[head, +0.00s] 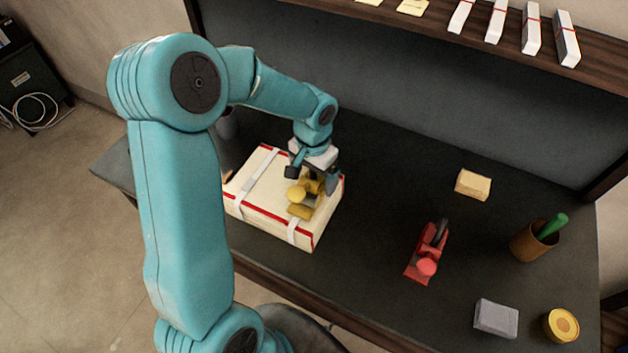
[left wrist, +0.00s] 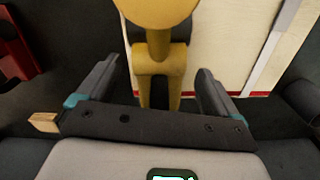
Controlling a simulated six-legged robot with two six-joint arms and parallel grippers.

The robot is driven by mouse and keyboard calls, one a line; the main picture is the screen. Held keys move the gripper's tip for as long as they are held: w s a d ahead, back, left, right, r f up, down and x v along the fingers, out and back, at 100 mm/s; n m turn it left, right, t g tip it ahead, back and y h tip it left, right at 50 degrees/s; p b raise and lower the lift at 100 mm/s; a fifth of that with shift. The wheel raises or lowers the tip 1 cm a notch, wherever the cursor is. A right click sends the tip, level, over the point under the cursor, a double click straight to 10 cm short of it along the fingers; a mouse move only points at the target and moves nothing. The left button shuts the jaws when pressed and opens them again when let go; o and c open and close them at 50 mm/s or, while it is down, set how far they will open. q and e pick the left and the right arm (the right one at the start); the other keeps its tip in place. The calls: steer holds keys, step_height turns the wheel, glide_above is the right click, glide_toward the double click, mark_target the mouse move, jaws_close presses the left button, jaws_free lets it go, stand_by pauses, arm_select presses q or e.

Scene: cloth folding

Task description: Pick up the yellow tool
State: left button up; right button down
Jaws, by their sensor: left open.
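The yellow tool (head: 302,197) lies on a folded cream cloth bundle (head: 262,208) with red edges and white bands, at the left of the dark table. My left gripper (head: 313,181) is at the tool from above, and its jaws are open. In the left wrist view, the yellow tool (left wrist: 158,65) stands between the two spread fingers of the gripper (left wrist: 158,75), with a gap on each side. Its round end is cut off at the top of that view. Part of the tool is hidden by the gripper in the head view. My right gripper is not in view.
A red tool (head: 428,255) lies right of the bundle. Farther right are a tan block (head: 473,184), a brown cup (head: 533,242) with a green item, a grey block (head: 496,318) and a round yellow-topped container (head: 561,325). A shelf (head: 480,45) runs along the back.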

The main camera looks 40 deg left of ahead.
arm_select(q)
steer(key=shift+d, duration=0.1)
steer(key=shift+s+r, duration=0.1)
steer(key=shift+s, duration=0.1)
steer(key=c, duration=0.4)
steer(key=shift+w, duration=0.15)
jaws_close()
